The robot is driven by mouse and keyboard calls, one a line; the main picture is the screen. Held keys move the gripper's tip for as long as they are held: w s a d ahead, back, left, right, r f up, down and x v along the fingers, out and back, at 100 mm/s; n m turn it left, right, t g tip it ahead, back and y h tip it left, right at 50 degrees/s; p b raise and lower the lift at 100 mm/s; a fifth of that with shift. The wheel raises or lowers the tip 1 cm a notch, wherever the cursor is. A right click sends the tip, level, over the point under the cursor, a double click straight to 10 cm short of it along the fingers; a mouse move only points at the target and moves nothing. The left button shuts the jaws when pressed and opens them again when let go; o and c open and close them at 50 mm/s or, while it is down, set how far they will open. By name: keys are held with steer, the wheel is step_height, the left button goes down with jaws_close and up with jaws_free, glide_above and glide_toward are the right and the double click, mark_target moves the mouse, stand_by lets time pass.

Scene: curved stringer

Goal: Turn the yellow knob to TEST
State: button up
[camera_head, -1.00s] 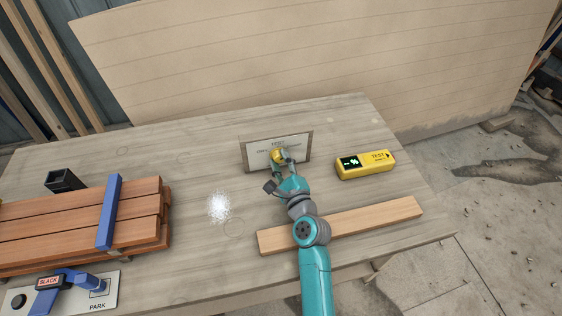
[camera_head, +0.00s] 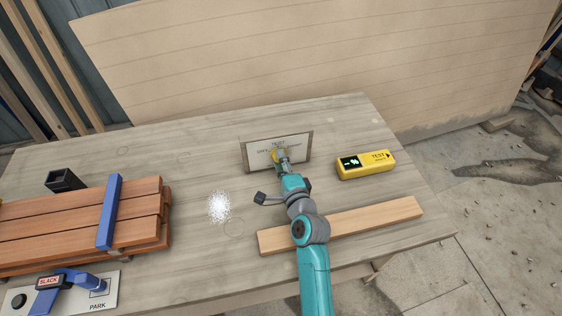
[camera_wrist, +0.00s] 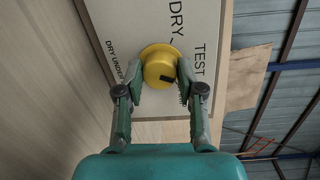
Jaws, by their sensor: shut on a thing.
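A yellow knob (camera_wrist: 159,66) sits on a pale panel (camera_wrist: 133,20) lettered TEST, DRY and DRY UNDER. The knob's face has a dark mark toward its lower right in the wrist view, on the side of the word TEST; exact alignment is hard to tell. My gripper (camera_wrist: 160,76) is shut on the knob, one finger on each side. In the head view the panel (camera_head: 297,147) stands on the bench, and my gripper (camera_head: 282,157) partly hides the knob (camera_head: 275,155).
A yellow meter (camera_head: 365,165) lies right of the panel. A wooden strip (camera_head: 375,219) lies under my arm. White powder (camera_head: 219,207), stacked boards (camera_head: 60,225), a dark square cup (camera_head: 64,180) and a blue-handled PARK plate (camera_head: 105,297) are to the left.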

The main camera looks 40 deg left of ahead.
steer(key=n, duration=0.4)
steer(key=shift+f+n, duration=0.1)
steer(key=shift+n, duration=0.2)
stand_by(0.3)
steer(key=o, duration=1.1)
steer(key=shift+h, duration=0.3)
steer(key=shift+o, duration=0.2)
steer(key=v, duration=1.2)
steer(key=shift+s, duration=0.1)
